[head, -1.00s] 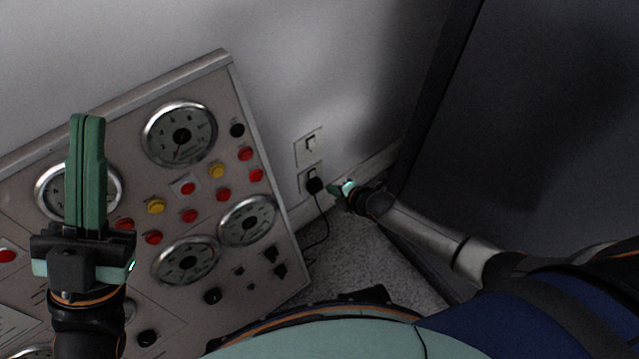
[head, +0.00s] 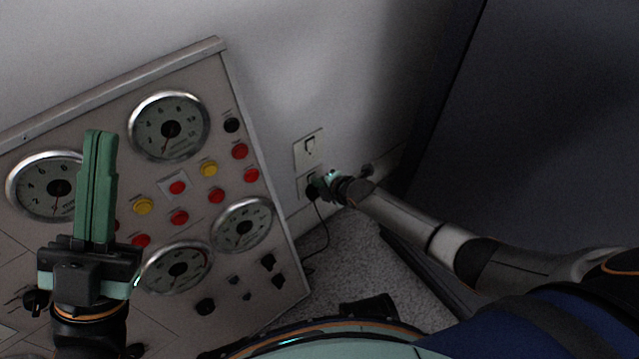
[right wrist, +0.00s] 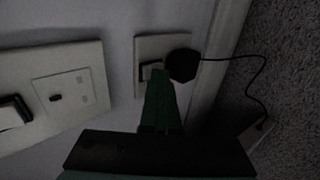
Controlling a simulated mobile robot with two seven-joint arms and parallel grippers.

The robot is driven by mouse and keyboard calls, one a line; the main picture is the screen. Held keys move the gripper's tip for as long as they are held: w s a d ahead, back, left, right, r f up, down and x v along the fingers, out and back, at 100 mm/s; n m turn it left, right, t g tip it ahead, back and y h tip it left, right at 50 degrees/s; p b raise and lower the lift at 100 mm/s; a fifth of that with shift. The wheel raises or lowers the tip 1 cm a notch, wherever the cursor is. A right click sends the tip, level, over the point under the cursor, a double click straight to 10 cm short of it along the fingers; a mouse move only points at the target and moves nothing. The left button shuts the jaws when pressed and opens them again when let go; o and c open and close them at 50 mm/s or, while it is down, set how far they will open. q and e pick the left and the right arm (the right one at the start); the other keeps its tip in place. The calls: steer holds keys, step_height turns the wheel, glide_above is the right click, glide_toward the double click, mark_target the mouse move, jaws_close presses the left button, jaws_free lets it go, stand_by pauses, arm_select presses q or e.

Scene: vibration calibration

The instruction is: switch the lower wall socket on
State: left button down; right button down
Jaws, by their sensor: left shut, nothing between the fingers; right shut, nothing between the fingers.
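The lower wall socket (head: 301,185) is a pale plate low on the wall, partly hidden by my right gripper (head: 322,187) in the head view. In the right wrist view the lower socket (right wrist: 142,47) shows a dark-edged rocker switch (right wrist: 150,69) beside a black plug (right wrist: 183,65). My right gripper (right wrist: 160,82) is shut and empty, its green fingertips at the switch and overlapping its edge. I cannot tell whether they touch it, nor the switch's position. My left gripper (head: 99,140) is shut and empty, pointing up in front of the gauge panel.
The plug's black cord (right wrist: 262,82) runs down to the carpet. The gauge panel (head: 228,90) stands left of the sockets; a dark surface (head: 540,130) stands right.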

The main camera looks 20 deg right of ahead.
steer(key=shift+w+d+f, duration=0.1)
steer(key=shift+w+f, duration=0.05)
steer(key=shift+f, duration=0.05)
steer(key=shift+w, duration=0.1)
steer(key=shift+r, duration=0.1)
